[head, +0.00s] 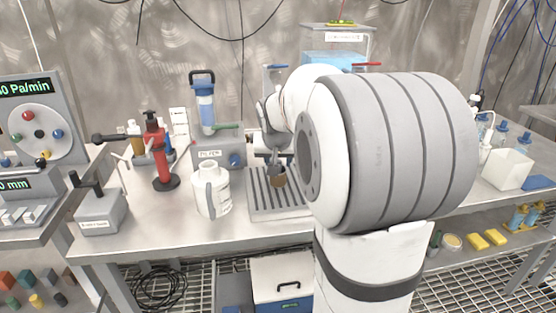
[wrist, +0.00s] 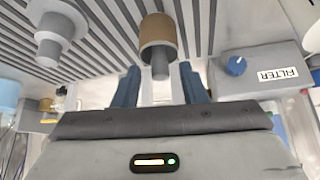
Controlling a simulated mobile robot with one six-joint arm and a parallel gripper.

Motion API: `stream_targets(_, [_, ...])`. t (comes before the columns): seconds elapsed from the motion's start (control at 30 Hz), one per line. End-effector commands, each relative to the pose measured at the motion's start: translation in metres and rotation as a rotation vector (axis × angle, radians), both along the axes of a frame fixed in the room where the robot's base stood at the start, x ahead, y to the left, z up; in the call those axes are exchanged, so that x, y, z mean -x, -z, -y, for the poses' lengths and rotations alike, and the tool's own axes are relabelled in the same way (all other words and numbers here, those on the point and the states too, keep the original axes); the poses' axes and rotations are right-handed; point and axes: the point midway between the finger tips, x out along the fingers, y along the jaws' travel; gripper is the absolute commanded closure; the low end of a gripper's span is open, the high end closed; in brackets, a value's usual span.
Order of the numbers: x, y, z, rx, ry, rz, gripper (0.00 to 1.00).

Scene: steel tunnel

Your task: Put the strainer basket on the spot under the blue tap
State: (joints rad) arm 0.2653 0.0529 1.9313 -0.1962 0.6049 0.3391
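The tan cylinder with a grey stub, which looks like the strainer basket (wrist: 160,36), is at the ribbed tray (wrist: 105,45) in the wrist view. In the head view it is a small brown piece (head: 278,180) over the ribbed tray (head: 262,204). My gripper (wrist: 161,82) is open, with its two blue fingers on either side of the stub and gaps showing. In the head view my gripper (head: 274,165) is just above the basket, partly hidden by my arm. A blue lever, likely the blue tap (head: 275,66), shows behind my arm; the spot under it is hidden.
A white jug (head: 211,190) stands left of the tray, near the filter box (head: 222,157). A pale stepped cylinder (wrist: 58,28) is near the basket.

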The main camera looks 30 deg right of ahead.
Motion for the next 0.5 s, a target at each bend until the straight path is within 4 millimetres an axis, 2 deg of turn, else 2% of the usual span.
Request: stream_targets(0.5, [0.047, -0.086, -0.024, 0.001, 0.000, 0.004, 0.61])
